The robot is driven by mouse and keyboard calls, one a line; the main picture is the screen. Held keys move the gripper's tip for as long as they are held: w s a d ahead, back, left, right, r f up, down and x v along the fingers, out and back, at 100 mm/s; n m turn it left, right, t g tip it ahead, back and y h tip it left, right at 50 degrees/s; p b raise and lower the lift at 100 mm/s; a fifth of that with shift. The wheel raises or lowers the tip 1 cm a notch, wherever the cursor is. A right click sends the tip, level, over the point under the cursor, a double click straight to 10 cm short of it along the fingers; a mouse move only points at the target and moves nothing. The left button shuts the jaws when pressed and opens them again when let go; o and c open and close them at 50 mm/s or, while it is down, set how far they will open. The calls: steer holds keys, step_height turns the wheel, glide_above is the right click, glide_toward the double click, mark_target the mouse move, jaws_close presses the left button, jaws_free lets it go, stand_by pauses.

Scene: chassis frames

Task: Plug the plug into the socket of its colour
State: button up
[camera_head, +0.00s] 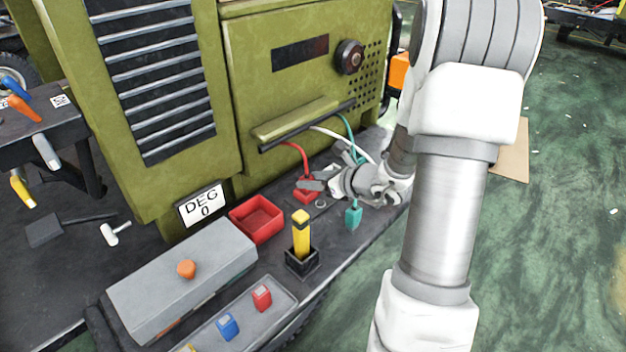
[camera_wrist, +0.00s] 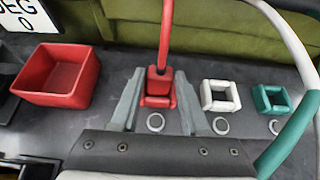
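The red plug (camera_wrist: 158,82) hangs on a red cable and stands upright at the red socket (camera_wrist: 158,102), a square ring on the dark ledge. Its lower end appears to be inside the ring; how deep I cannot tell. My gripper (camera_wrist: 161,78) has one finger on each side of the plug, with a slim gap visible, so it looks open around it. A white socket (camera_wrist: 220,96) and a teal socket (camera_wrist: 270,99) sit to the right. A teal plug (camera_head: 353,215) shows beside my gripper.
A red open bin (camera_head: 257,219) stands left of the sockets. A yellow-handled tool (camera_head: 301,235) stands upright in a black holder. A grey box with an orange button (camera_head: 186,269) lies farther left. White (camera_head: 352,143) and teal cables (camera_wrist: 292,135) hang close on the right.

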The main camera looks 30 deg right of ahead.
steer(key=shift+o, duration=1.4)
steer(key=shift+r, duration=0.1)
steer(key=shift+r+p, duration=0.25)
steer(key=shift+p, duration=0.05)
steer(key=p+v, duration=0.2)
steer(key=v, duration=1)
steer(key=shift+f, duration=0.2)
